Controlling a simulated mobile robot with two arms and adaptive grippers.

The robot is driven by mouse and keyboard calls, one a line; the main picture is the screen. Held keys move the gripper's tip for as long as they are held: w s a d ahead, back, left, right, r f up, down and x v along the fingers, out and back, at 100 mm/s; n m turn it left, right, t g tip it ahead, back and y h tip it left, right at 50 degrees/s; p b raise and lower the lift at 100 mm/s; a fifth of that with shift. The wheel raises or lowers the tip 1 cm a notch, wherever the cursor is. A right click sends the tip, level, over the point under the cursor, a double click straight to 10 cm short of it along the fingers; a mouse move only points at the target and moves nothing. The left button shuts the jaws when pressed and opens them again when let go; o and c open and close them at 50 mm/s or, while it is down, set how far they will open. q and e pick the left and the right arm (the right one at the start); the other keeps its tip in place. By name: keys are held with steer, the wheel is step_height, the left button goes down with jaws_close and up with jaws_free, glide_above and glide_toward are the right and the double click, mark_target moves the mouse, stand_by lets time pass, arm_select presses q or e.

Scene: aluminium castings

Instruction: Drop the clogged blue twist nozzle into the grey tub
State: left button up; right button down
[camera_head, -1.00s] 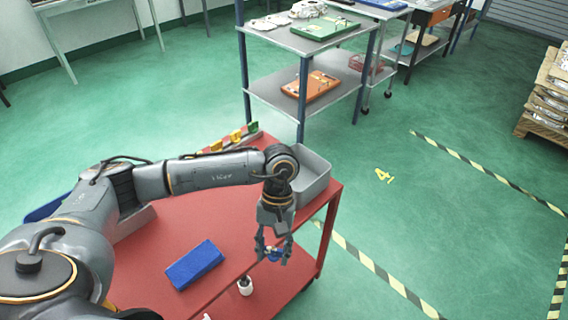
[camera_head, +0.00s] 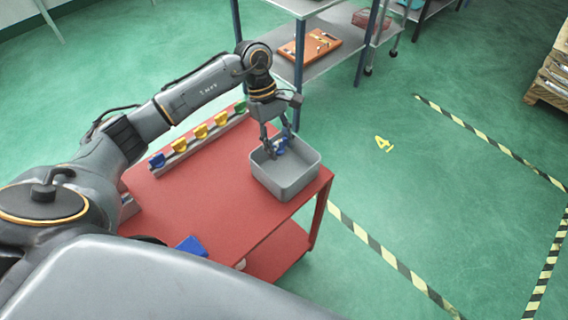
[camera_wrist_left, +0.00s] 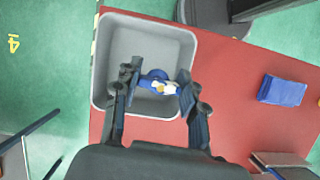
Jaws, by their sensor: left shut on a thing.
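The blue twist nozzle (camera_head: 281,146) is between the fingertips of my left gripper (camera_head: 276,148), which is shut on it. The left wrist view shows the nozzle (camera_wrist_left: 157,82) as blue with a white and yellowish part, gripped from both sides by the fingers (camera_wrist_left: 155,88). The grey tub (camera_head: 300,186) stands at the corner of the red table. The gripper and nozzle are over the tub's opening; how far they are above its floor is hard to tell. The tub (camera_wrist_left: 106,50) looks empty in the left wrist view. My right gripper is not in view.
A rack with blue, yellow and green nozzles (camera_head: 201,131) runs along the table's far edge, left of the tub. A blue block (camera_head: 192,245) lies near the front. A metal shelf with an orange tray (camera_head: 310,47) stands behind. The red table (camera_head: 200,195) is mostly clear.

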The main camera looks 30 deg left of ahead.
mark_target(280, 151)
arm_select(q)
step_height(280, 151, down, 4)
steer(key=shift+r+b, duration=0.2)
steer(key=shift+b, duration=0.3)
steer(key=shift+f, duration=0.45)
steer(key=o, duration=1.2)
steer(key=v, duration=1.2)
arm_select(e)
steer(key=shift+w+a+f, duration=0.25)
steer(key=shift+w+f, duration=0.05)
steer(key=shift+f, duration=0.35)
arm_select(q)
steer(key=shift+f, duration=0.1)
